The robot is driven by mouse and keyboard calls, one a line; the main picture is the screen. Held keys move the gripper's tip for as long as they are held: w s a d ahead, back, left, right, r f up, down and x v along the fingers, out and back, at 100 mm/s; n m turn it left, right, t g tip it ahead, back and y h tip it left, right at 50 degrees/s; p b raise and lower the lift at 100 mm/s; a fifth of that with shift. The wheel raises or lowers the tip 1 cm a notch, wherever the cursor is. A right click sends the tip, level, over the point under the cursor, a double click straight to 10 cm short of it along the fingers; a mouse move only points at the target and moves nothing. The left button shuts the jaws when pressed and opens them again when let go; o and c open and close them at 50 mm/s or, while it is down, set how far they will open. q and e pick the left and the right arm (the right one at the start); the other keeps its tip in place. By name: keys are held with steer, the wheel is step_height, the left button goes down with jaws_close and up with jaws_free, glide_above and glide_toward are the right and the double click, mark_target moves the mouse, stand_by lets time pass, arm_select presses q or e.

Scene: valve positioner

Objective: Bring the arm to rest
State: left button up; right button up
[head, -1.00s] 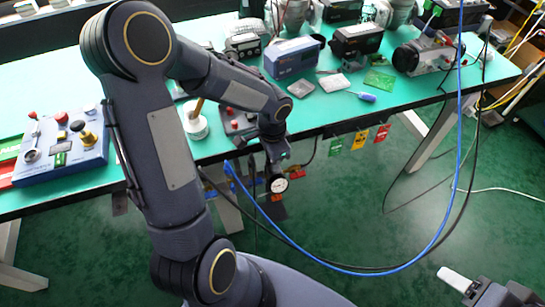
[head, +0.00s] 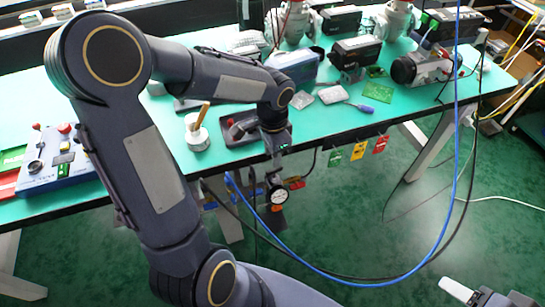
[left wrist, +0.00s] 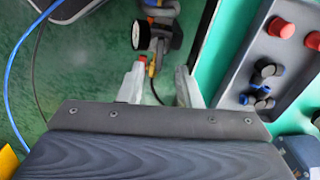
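My left arm (head: 150,170) reaches across the left half of the head view and bends down at the table's front edge. Its gripper (head: 281,152) points down by that edge, its fingers small and partly hidden. In the left wrist view the two pale fingers of the left gripper (left wrist: 160,90) stand apart with nothing held between them. The round gauge (head: 277,195) hangs below the table edge under the gripper; it also shows beyond the fingers in the left wrist view (left wrist: 140,34). My right gripper (head: 458,288) shows only partly at the lower right; its opening is unclear.
A blue cable (head: 440,235) loops in front over open floor.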

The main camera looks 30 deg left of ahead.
arm_select(q)
steer(key=shift+r, duration=0.1)
stand_by(0.4)
steer(key=s+d+r+n+t+h+p, duration=0.2)
steer(key=s+r+n+p, duration=0.1)
steer(key=s+r, duration=0.4)
steer(key=s+d+r+n+t+h+p, duration=0.1)
steer(key=s+d+r+n+t+p, duration=0.1)
steer(key=s+r+n, duration=0.3)
steer(key=s+r+t+p, duration=0.1)
steer(key=s+r, duration=0.2)
steer(key=s, duration=0.1)
steer(key=shift+s+d+r+n+t+h, duration=0.15)
steer(key=shift+d+r+n+t+h, duration=0.15)
steer(key=shift+h, duration=0.1)
